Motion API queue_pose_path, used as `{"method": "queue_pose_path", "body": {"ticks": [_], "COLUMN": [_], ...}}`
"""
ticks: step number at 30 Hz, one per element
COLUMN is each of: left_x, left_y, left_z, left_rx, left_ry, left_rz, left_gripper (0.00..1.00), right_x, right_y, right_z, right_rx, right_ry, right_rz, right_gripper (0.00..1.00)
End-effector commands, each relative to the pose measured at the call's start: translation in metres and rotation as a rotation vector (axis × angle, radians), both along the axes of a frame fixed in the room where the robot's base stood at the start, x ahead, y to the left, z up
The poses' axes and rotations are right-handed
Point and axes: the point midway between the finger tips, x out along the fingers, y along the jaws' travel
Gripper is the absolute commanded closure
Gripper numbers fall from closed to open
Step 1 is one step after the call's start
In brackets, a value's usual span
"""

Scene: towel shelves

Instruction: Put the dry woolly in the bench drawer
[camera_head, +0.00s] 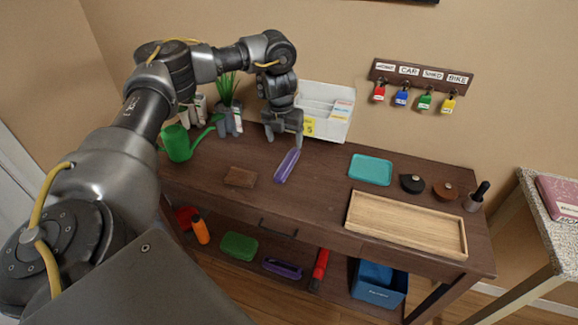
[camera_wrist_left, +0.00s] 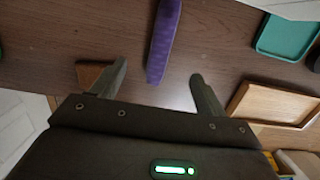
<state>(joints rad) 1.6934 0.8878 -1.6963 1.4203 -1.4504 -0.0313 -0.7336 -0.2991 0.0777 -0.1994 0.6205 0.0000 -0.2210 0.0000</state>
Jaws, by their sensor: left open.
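A long, narrow purple item (camera_head: 287,165) lies on the bench top; its mottled surface also shows in the wrist view (camera_wrist_left: 163,45). I cannot tell from its look whether it is the dry woolly. My left gripper (camera_head: 284,138) is open and empty above the bench, just behind the purple item in the head view. In the wrist view the left gripper's fingers (camera_wrist_left: 159,74) stand apart, with the purple item's near end between them in the picture, not gripped. The bench drawer (camera_head: 305,236), with a dark handle (camera_head: 278,229), looks shut. My right gripper is out of view.
On the bench are a brown block (camera_head: 241,177), green watering can (camera_head: 180,143), teal tray (camera_head: 371,170), wooden tray (camera_head: 405,226) and white organiser (camera_head: 335,125). The lower shelf holds another purple item (camera_head: 282,268), a green item (camera_head: 239,246) and a blue bin (camera_head: 378,290).

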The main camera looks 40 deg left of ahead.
Motion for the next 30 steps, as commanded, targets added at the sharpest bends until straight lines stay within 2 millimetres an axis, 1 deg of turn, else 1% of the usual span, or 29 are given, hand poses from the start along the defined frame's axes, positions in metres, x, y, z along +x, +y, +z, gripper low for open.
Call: {"method": "queue_pose_path", "body": {"ticks": [1, 3, 9, 17, 20, 24, 27, 30], "left_x": [0.0, 0.002, 0.006, 0.007, 0.008, 0.012, 0.014, 0.015], "left_y": [-0.001, -0.001, 0.001, 0.003, 0.002, 0.003, 0.003, 0.004], "left_z": [-0.011, -0.023, -0.045, -0.053, -0.065, -0.087, -0.097, -0.102], "left_rx": [-0.001, -0.002, 0.0, 0.0, 0.001, 0.002, 0.001, 0.001], "left_ry": [0.005, 0.006, 0.004, 0.003, 0.006, 0.006, 0.005, 0.002], "left_rz": [0.0, 0.0, 0.0, 0.002, 0.001, 0.004, 0.003, 0.003], "left_gripper": [0.26, 0.26, 0.26, 0.26, 0.26, 0.26, 0.26, 0.26], "right_x": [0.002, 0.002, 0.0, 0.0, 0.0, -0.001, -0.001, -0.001], "right_y": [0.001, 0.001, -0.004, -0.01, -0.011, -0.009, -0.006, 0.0], "right_z": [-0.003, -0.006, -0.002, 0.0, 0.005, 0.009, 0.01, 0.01], "right_rx": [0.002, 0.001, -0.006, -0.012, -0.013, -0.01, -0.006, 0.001], "right_ry": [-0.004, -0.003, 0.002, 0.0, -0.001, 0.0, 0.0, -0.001], "right_rz": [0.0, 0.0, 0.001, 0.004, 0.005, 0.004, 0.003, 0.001], "right_gripper": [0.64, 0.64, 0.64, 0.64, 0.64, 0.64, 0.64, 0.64]}}
